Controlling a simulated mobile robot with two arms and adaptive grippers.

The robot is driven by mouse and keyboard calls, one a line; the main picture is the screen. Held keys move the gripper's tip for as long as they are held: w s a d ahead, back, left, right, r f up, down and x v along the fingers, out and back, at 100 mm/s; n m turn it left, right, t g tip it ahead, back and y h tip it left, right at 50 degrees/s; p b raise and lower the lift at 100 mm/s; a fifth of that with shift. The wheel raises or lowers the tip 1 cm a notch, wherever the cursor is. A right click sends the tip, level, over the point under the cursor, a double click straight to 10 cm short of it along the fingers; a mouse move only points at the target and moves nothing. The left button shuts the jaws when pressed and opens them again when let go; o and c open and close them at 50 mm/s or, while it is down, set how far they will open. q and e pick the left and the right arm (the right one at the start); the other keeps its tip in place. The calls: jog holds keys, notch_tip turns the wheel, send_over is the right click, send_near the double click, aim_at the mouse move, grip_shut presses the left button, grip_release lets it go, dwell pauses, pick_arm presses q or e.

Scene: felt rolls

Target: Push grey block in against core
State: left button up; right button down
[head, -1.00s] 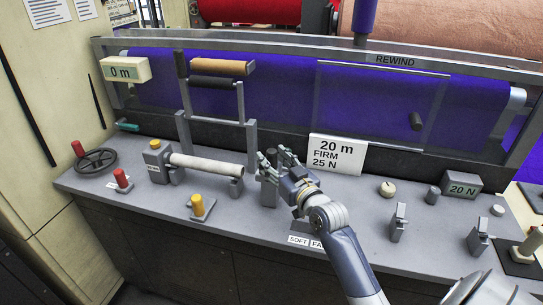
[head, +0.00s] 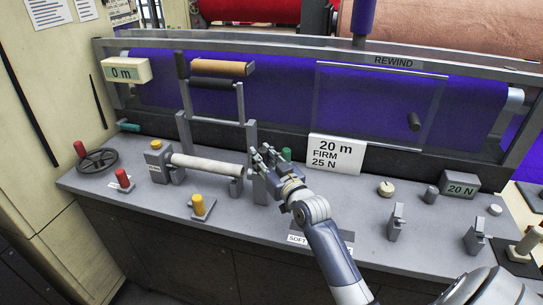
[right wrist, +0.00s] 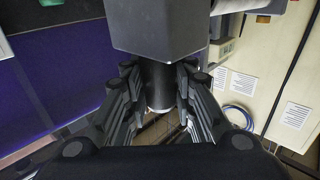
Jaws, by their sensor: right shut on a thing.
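The core (head: 207,167) is a pale roll lying across the left part of the bench, with its left end at a fixed grey holder (head: 158,162). The grey block (head: 259,188) stands at the core's right end, partly behind my right gripper. I cannot tell whether block and core touch. My right gripper (head: 265,163) is shut at the block. In the right wrist view, the grey block (right wrist: 160,28) fills the top middle, and the fingers close around a dark round knob (right wrist: 158,86) on it. My left gripper is out of view.
Left on the bench are a handwheel (head: 97,161), a red knob (head: 123,179) and a yellow knob (head: 198,204). A small grey rest (head: 236,187) is under the core's right end. A "20 m FIRM 25 N" sign (head: 336,154) stands right of the gripper. A frame (head: 247,135) rises behind the core.

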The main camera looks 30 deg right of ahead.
aim_at(252, 169)
jog(key=shift+w+a+r, duration=0.15)
jog(key=shift+w+a, duration=0.95)
jog(key=shift+w, duration=0.15)
jog(key=c, duration=1.8)
grip_release()
jog(key=o, duration=0.5)
jog(key=shift+c, duration=0.2)
jog(key=shift+o, duration=0.2)
jog(key=shift+w+a, duration=0.15)
